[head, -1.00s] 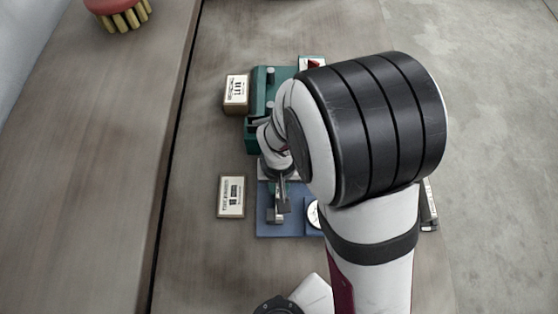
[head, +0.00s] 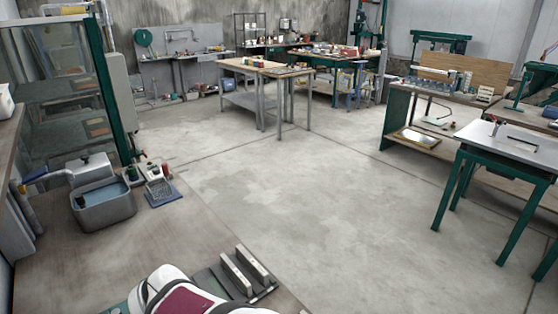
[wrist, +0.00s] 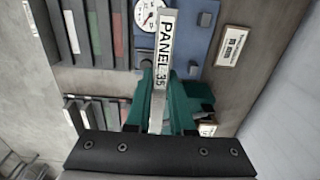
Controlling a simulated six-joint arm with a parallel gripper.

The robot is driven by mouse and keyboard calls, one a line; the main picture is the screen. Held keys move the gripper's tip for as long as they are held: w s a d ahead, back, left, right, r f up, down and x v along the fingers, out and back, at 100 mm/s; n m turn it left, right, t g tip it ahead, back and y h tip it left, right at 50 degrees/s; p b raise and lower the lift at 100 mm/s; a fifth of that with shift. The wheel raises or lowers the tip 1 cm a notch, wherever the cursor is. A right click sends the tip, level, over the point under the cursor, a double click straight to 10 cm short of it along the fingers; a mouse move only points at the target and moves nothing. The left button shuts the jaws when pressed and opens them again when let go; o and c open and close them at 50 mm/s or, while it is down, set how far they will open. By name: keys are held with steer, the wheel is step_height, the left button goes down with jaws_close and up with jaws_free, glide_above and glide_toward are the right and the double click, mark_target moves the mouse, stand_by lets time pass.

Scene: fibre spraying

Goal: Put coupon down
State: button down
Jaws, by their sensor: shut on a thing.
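A narrow pale grey coupon (wrist: 165,48) marked "PANEL 35" stands out from my gripper (wrist: 157,122) in the wrist view. My gripper is shut on it; the coupon hides where the fingertips meet it. Behind its far end is a blue plate (wrist: 203,45) with a round white dial (wrist: 147,14). I cannot tell whether the coupon touches the plate. The gripper and coupon are out of the head view.
Slotted racks with coloured strips (wrist: 90,32) stand at the left of the wrist view; a label card (wrist: 232,45) lies right. The head view shows a dark rack with pale bars (head: 238,274), a metal basin (head: 104,208) and clear bench space (head: 165,235).

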steer(key=w+d+f, duration=0.3)
steer(key=d, duration=0.7)
steer(key=w+d+f, duration=0.3)
steer(key=w+d, duration=0.1)
steer(key=d, duration=0.5)
steer(key=a+f, duration=0.2)
steer(key=a, duration=0.1)
steer(key=a+f, duration=0.2)
steer(key=a, duration=0.2)
steer(key=a+f, duration=0.2)
steer(key=a, duration=0.2)
steer(key=shift+f, duration=0.3)
step_height(320, 180, down, 3)
steer(key=shift+f, duration=0.45)
steer(key=shift+f, duration=0.15)
steer(key=c, duration=0.8)
jaws_free()
